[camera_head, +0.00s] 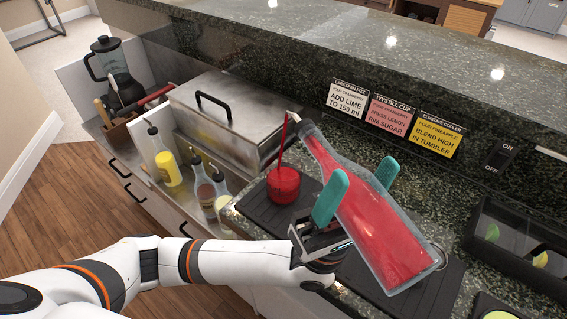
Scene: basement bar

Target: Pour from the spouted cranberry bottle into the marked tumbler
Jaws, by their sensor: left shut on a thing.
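The cranberry bottle (375,225) is clear glass with red liquid in it. It is tilted, its base low at the right and its spout (293,117) high at the left. My left gripper (358,184) is shut on the bottle, with a teal finger on each side of its body. A thin red stream (283,142) runs down from the spout into the tumbler (284,187). The tumbler stands upright on a dark mat and has red liquid in it. Any mark on it is too small to make out. My right gripper is not in view.
A steel lidded box (225,115) stands behind the tumbler. Several bottles, including a yellow one (168,168), stand in a well at left. Three recipe cards (390,114) and an ON/OFF switch (497,156) are on the back ledge. A dark fruit tray (515,245) is at right.

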